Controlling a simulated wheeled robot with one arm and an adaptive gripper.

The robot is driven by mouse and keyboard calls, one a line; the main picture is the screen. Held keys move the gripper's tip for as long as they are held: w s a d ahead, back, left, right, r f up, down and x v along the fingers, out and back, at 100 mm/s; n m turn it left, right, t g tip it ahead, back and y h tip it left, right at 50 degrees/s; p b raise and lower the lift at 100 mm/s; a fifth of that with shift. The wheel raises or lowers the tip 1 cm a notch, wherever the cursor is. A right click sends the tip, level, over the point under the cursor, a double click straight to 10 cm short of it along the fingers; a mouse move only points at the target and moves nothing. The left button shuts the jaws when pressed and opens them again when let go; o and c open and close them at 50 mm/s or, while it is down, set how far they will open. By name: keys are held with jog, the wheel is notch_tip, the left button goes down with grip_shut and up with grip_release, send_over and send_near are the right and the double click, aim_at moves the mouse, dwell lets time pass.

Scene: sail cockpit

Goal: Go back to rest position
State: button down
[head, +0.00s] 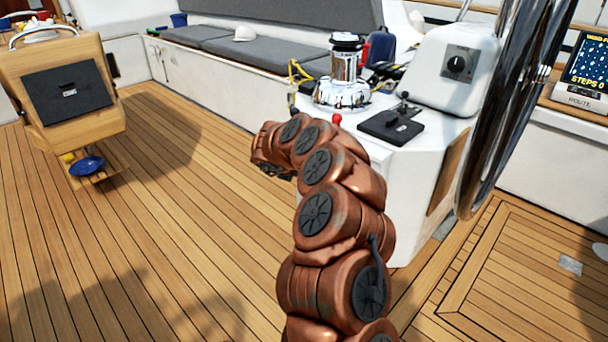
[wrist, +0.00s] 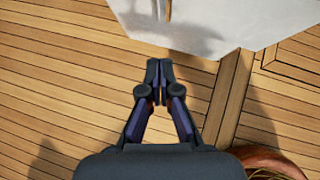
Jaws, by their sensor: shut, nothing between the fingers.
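My gripper (wrist: 159,66) shows in the wrist view with its two dark fingers together and nothing between them. It is above the teak deck (wrist: 60,80), and the white pedestal base (wrist: 200,25) lies just beyond its tips in the picture. In the head view my copper-coloured arm rises from the bottom centre and bends over to the left, in front of the pedestal. The gripper itself is hidden behind the arm there.
The white pedestal (head: 400,215) carries a chrome winch (head: 343,75) and a black lever plate (head: 391,126). A large chrome wheel (head: 497,120) stands to its right. The deck at left is open.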

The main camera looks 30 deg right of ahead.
jog(key=shift+v, duration=1.1)
jog(key=shift+w, duration=0.1)
